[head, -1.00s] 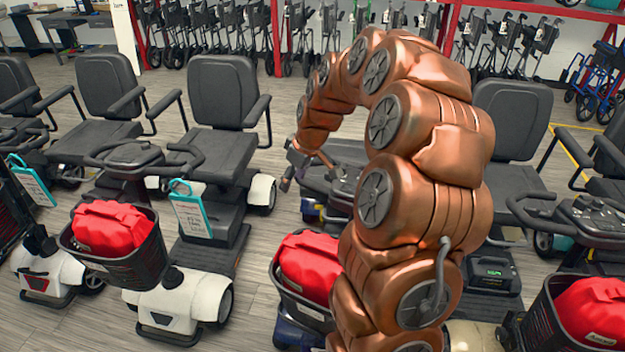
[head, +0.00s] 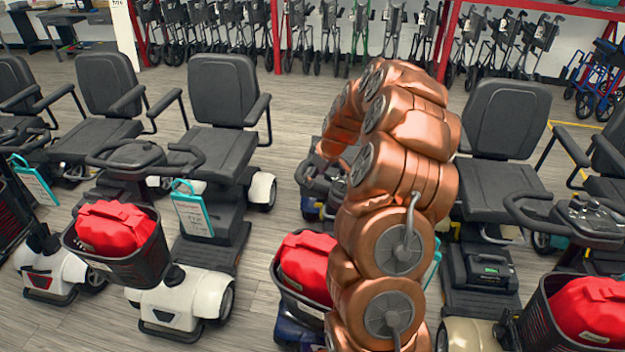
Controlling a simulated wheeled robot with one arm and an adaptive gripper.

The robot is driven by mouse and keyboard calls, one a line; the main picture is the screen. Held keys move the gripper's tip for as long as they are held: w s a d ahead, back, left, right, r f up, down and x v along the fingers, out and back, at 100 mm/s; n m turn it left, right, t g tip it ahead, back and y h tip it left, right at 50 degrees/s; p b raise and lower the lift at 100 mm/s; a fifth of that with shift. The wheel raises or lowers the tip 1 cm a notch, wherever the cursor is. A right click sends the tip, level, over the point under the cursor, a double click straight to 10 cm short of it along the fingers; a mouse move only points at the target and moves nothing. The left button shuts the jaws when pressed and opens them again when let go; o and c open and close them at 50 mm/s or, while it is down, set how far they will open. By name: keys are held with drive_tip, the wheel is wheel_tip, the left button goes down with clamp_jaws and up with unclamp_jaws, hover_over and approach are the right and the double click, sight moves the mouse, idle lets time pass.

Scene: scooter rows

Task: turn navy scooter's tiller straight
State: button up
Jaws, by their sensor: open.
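The navy scooter (head: 290,332) stands at bottom centre, largely behind my arm. Its dark blue front body shows below a black basket holding a red bag (head: 305,265). A dark part of its tiller (head: 316,184) shows left of my arm; the rest is hidden, so I cannot tell its exact angle. My copper arm arches over the scooter and comes down by the tiller. My gripper (head: 318,160) is open and mostly hidden at the arm's end, close to the tiller. I cannot tell whether it touches.
A white scooter (head: 185,305) with a red bag in its basket stands to the left. A cream scooter (head: 470,334) stands close on the right. Grey floor (head: 245,300) is clear between the white and navy scooters. Rollators (head: 330,30) line the back.

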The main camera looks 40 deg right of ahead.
drive_tip(key=shift+p+x, duration=0.55)
drive_tip(key=shift+x, duration=1.45)
clamp_jaws()
